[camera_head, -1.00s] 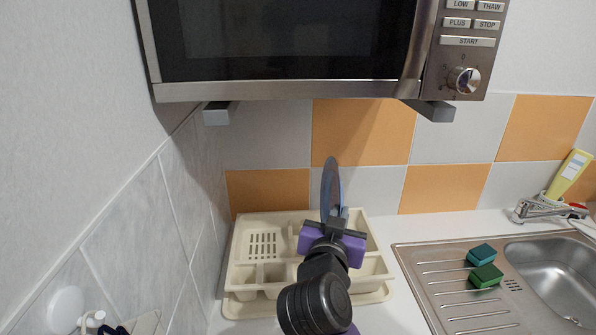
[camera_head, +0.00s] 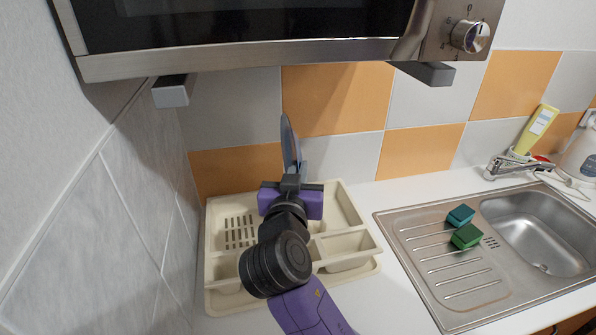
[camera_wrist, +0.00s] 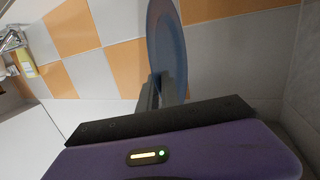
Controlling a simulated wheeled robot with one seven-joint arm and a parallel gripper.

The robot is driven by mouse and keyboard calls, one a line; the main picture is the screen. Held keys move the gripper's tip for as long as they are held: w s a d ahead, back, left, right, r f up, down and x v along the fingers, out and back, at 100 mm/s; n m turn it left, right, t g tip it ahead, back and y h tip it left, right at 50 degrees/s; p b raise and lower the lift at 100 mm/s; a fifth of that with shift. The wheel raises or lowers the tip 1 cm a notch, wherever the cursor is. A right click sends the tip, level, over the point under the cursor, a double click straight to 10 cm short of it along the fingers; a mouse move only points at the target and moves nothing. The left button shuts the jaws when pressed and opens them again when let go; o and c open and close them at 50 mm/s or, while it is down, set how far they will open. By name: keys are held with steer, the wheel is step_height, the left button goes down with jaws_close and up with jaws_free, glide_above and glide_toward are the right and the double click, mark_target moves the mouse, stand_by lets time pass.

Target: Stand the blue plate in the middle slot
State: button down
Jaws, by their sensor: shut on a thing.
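The blue plate (camera_head: 289,142) is upright and nearly edge-on in the head view, above the back part of the cream dish rack (camera_head: 215,215). My gripper (camera_head: 291,180) is shut on the plate's lower part. The plate (camera_wrist: 167,45) also rises from my gripper (camera_wrist: 160,92) in the wrist view. My gripper and arm hide the middle of the rack, so the slots and the plate's lower edge cannot be made out. I cannot tell whether the plate touches the rack.
A microwave (camera_head: 250,60) hangs low above the rack. A tiled wall (camera_head: 335,95) stands close behind and another wall is at the left. To the right are a steel sink (camera_head: 550,235), a teal sponge (camera_head: 461,215), a green sponge (camera_head: 467,236) and a faucet (camera_head: 515,165).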

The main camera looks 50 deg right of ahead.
steer(key=shift+f+b, duration=0.35)
steer(key=shift+b, duration=0.15)
step_height(320, 180, down, 5)
steer(key=b, duration=0.4)
steer(key=shift+s+b, duration=0.1)
steer(key=shift+b, duration=0.25)
steer(key=shift+b, duration=0.45)
stand_by(1.1)
step_height(320, 180, down, 7)
steer(key=b, duration=0.6)
steer(key=shift+b, duration=0.35)
stand_by(2.3)
steer(key=c, duration=1.5)
jaws_free()
steer(key=shift+f, duration=0.1)
steer(key=shift+a, duration=0.15)
